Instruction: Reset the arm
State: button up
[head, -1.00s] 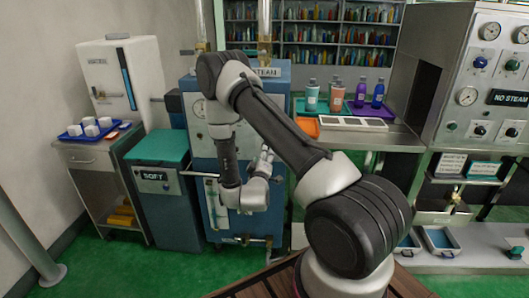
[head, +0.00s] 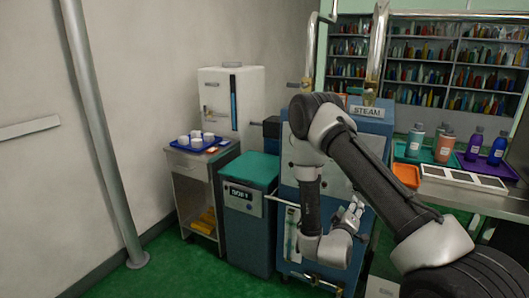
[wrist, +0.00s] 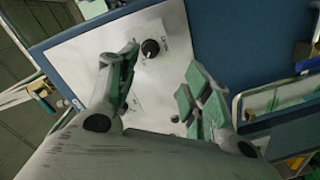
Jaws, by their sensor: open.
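My gripper (wrist: 160,95) is open and empty in the wrist view, its two green-padded fingers spread apart. Beyond the fingers is a pale panel (wrist: 75,55) with a black knob (wrist: 151,48), on a blue cabinet. In the head view my gripper (head: 352,212) is small, in front of the blue steam cabinet (head: 375,128). My arm is folded, with its elbow high in front of that cabinet and its forearm hanging down. I cannot tell whether the fingers touch the cabinet.
A teal-topped bin (head: 250,168) stands left of the cabinet. A cart (head: 190,176) bears a blue tray (head: 222,143) with white cups. Bottles (head: 444,146) stand on the right counter (head: 470,196). A grey pole (head: 92,110) rises at the left. Green floor (head: 165,265) is free at the front left.

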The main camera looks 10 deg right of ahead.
jog(key=s+a+f+m+g+y, duration=0.1)
jog(key=s+a+f+g+y, duration=0.15)
jog(key=f, duration=0.45)
jog(key=s+a+f+m+g+y, duration=0.1)
jog(key=s+f+g+y, duration=0.15)
jog(key=f, duration=0.35)
jog(key=s+a+m+g+y, duration=0.1)
jog(key=s+a+g+y, duration=0.2)
jog(key=a+g, duration=0.15)
jog(key=s+a+r+g+y, duration=0.25)
jog(key=s+r, duration=0.25)
jog(key=r, duration=0.5)
jog(key=s+a+r+g+y, duration=0.1)
jog(key=s+r+g, duration=0.3)
jog(key=r, duration=0.5)
jog(key=s+d+r+t, duration=0.2)
jog(key=s+r, duration=0.2)
jog(key=r, duration=0.4)
jog(key=s+d+r+t+h, duration=0.1)
jog(key=s+d+r+t, duration=0.1)
jog(key=s+r, duration=0.3)
jog(key=s+d+r+m+t, duration=0.1)
jog(key=s+d+r, duration=0.3)
jog(key=r, duration=0.7)
jog(key=shift+s+d+r+t, duration=0.15)
jog(key=shift+s+t, duration=0.1)
jog(key=shift+t, duration=0.35)
